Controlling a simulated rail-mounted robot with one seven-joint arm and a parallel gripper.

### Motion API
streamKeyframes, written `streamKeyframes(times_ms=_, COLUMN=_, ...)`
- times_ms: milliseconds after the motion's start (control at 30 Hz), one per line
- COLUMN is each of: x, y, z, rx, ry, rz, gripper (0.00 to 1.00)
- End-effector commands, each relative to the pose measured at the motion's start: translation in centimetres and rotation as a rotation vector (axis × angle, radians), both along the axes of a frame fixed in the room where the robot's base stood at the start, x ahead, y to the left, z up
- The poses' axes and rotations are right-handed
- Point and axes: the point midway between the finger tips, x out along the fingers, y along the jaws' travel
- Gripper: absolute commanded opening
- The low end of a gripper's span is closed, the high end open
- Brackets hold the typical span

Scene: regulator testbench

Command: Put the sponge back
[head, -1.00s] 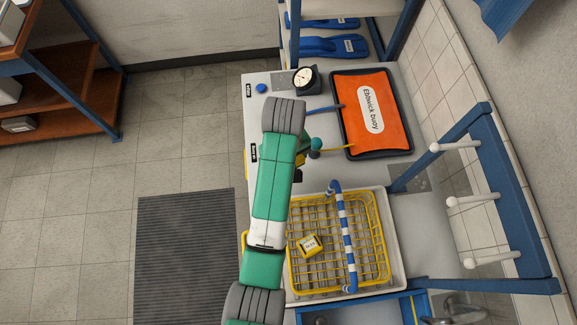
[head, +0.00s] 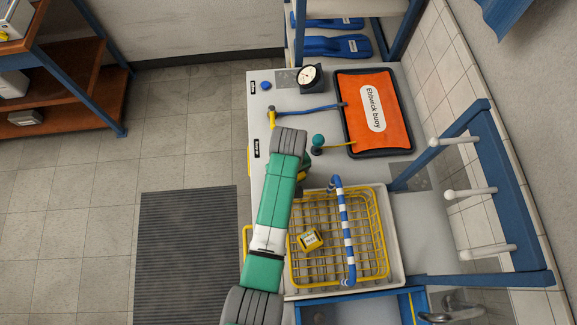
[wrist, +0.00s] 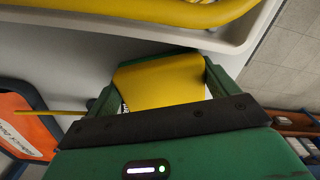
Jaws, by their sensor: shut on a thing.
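My gripper (wrist: 165,90) is shut on a yellow block (wrist: 162,80) with a bit of white label at its edge; I cannot tell for sure that it is the sponge. The yellow wire basket (head: 382,225) stands in a white tray (head: 397,262). Its yellow rim also shows close by in the wrist view (wrist: 150,10). Another yellow block (head: 311,240) with a white label lies in the basket.
A blue-and-white striped handle (head: 346,235) arches over the basket. White pegs (head: 470,193) stick out at the right.

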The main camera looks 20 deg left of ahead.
Motion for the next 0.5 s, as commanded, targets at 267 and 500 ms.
streamKeyframes(times_ms=267, x=0.02, y=0.01, z=-0.2, rx=0.0, ry=-0.001, rz=0.0, gripper=0.65)
streamKeyframes(times_ms=500, x=0.03, y=0.02, z=-0.34, rx=0.0, ry=-0.001, rz=0.0, gripper=1.0)
